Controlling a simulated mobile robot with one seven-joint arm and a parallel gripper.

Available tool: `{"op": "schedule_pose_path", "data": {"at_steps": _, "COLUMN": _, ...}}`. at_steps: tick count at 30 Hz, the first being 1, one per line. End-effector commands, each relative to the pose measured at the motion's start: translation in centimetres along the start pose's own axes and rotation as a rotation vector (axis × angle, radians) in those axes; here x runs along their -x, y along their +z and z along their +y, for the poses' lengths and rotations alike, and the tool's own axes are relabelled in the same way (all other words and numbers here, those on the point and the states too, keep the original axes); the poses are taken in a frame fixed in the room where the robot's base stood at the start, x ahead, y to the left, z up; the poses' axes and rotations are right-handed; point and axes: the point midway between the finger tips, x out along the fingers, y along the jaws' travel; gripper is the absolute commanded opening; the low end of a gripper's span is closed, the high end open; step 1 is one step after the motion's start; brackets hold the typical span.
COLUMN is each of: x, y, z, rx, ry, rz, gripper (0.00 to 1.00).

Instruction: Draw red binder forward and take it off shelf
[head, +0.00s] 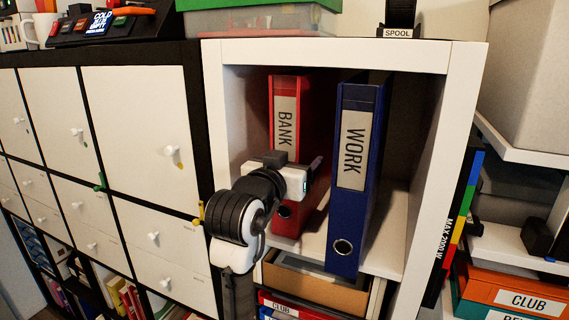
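The red binder (289,112), labelled BANK, stands upright in the white shelf cubby (345,57). Its lower spine is partly hidden behind my gripper. My gripper (315,166) is in front of the red binder's spine at about mid-height. A finger shows at the binder's right side, close to the gap before the blue binder (349,217). I cannot tell whether the fingers touch the red binder or how far apart they are.
The blue binder, labelled WORK, stands right of the red one and reaches nearer the cubby's front edge. Below is a cardboard box (316,287). White cabinet doors (140,120) line the left. A spool holder (399,20) and a green-edged container (250,20) sit on top.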

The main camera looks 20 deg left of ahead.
Motion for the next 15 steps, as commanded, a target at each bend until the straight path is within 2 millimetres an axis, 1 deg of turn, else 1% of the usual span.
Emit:
{"op": "schedule_pose_path", "data": {"at_steps": 3, "x": -0.54, "y": 0.02, "z": 0.05, "rx": 0.0, "ry": 0.001, "rz": -0.001, "gripper": 0.76}}
{"op": "schedule_pose_path", "data": {"at_steps": 11, "x": -0.62, "y": 0.06, "z": 0.03, "rx": 0.0, "ry": 0.0, "rz": 0.0, "gripper": 0.76}}
{"op": "schedule_pose_path", "data": {"at_steps": 12, "x": -0.62, "y": 0.06, "z": 0.02, "rx": 0.0, "ry": 0.0, "rz": 0.0, "gripper": 0.75}}
{"op": "schedule_pose_path", "data": {"at_steps": 15, "x": -0.61, "y": 0.06, "z": 0.02, "rx": 0.0, "ry": 0.0, "rz": 0.0, "gripper": 0.62}}
